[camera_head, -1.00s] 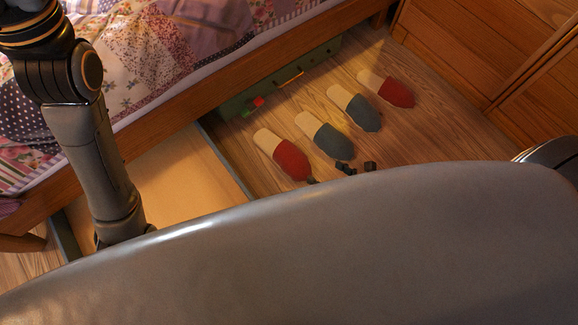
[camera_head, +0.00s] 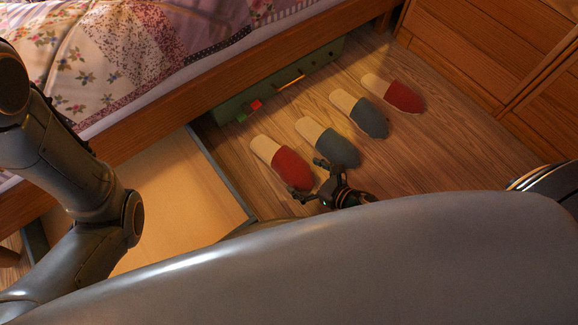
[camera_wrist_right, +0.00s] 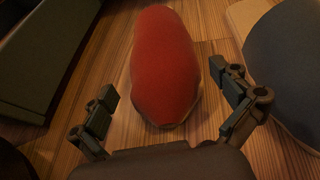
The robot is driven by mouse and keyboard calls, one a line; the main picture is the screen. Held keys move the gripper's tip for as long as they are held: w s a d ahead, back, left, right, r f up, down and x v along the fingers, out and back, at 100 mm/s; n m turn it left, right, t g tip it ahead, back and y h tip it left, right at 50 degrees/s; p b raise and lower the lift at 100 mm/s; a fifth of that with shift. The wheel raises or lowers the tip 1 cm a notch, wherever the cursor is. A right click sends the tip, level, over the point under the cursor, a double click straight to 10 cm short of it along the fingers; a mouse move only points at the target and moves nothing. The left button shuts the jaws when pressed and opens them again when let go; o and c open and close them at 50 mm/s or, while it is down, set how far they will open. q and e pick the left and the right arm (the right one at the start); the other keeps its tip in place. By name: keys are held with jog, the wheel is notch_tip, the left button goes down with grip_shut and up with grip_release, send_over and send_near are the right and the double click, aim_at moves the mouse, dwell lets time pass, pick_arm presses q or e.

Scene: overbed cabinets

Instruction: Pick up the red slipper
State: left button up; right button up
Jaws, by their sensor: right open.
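Two red slippers with cream insoles lie on the wooden floor. The near red slipper (camera_head: 291,168) is at the left end of the row, beside the drawer. The far red slipper (camera_head: 404,96) is at the right end. My right gripper (camera_head: 312,180) is open at the toe of the near red slipper. In the right wrist view, the red slipper (camera_wrist_right: 166,65) shows ahead of and between the open fingers (camera_wrist_right: 168,103), with its toe towards me; I cannot tell whether they touch. My left gripper is not in view; only my left arm shows.
Two grey slippers, one nearer (camera_head: 335,147) and one farther (camera_head: 368,117), lie between the red ones. An open drawer (camera_head: 177,205) is left of the row. A green case (camera_head: 290,80) is under the bed (camera_head: 150,108). A wooden cabinet (camera_head: 490,50) stands at right.

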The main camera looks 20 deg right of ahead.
aim_at(293, 168)
jog(key=b+x, duration=0.2)
jog(key=x, duration=0.2)
jog(key=shift+d+f, duration=0.15)
jog(key=shift+d, duration=0.05)
jog(key=shift+w+a+f+b, duration=0.15)
jog(key=shift+w+a+b, duration=0.15)
jog(key=shift+w, duration=0.2)
jog(key=c, duration=1)
